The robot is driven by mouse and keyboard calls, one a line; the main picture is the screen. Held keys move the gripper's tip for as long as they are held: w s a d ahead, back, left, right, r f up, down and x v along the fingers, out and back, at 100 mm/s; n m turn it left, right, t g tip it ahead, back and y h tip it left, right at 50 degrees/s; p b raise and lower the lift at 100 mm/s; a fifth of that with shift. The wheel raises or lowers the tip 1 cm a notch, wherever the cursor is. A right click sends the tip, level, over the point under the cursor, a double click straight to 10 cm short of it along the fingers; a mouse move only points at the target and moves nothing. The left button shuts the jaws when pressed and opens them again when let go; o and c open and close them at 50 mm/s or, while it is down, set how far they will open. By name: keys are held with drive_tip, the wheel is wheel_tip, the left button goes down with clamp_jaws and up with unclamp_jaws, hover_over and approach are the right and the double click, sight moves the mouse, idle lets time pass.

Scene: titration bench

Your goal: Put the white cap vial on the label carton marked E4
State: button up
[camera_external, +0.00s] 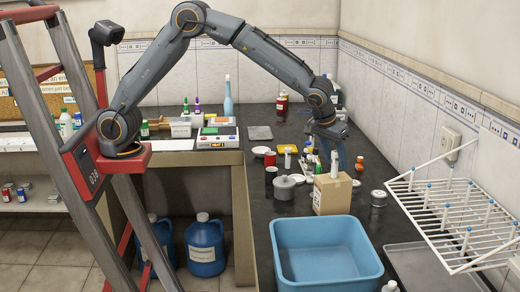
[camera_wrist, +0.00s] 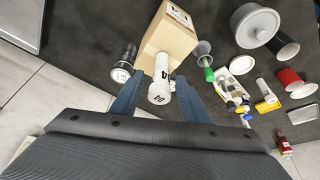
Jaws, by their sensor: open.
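The white cap vial (camera_wrist: 159,95) stands upright between the two fingers of my gripper (camera_wrist: 161,80) in the wrist view, with dark marks on its cap and side. My gripper is open, with a finger on each side of it. In the external view the vial (camera_external: 334,164) shows as a narrow white shape above the brown label carton (camera_external: 333,196). It appears to stand on the carton's top, but its base is hard to see. The carton also shows beyond the vial in the wrist view (camera_wrist: 170,38), with a white label whose print I cannot read surely.
A grey lidded pot (camera_external: 284,188) stands left of the carton, and a metal tin (camera_external: 378,198) stands right. A blue basin (camera_external: 325,252) is in front and a white drying rack (camera_external: 460,215) is at the right. Small bottles and dishes crowd the bench behind.

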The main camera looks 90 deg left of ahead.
drive_tip(key=b+v, duration=0.4)
drive_tip(key=v, duration=0.8)
drive_tip(key=s+a+f+m+g+h, duration=0.1)
drive_tip(key=s+a+f+m, duration=0.1)
drive_tip(key=s+f, duration=0.4)
drive_tip(key=s+a+f+m+g, duration=0.1)
drive_tip(key=s+a+f, duration=0.4)
drive_tip(key=s, duration=1)
drive_tip(key=s+a+f+m+g+h, duration=0.1)
drive_tip(key=s+a+f+m, duration=0.2)
drive_tip(key=s+f, duration=0.6)
drive_tip(key=shift+s+a+m+h, duration=0.3)
drive_tip(key=shift+s+m, duration=0.1)
drive_tip(key=shift+s, duration=0.8)
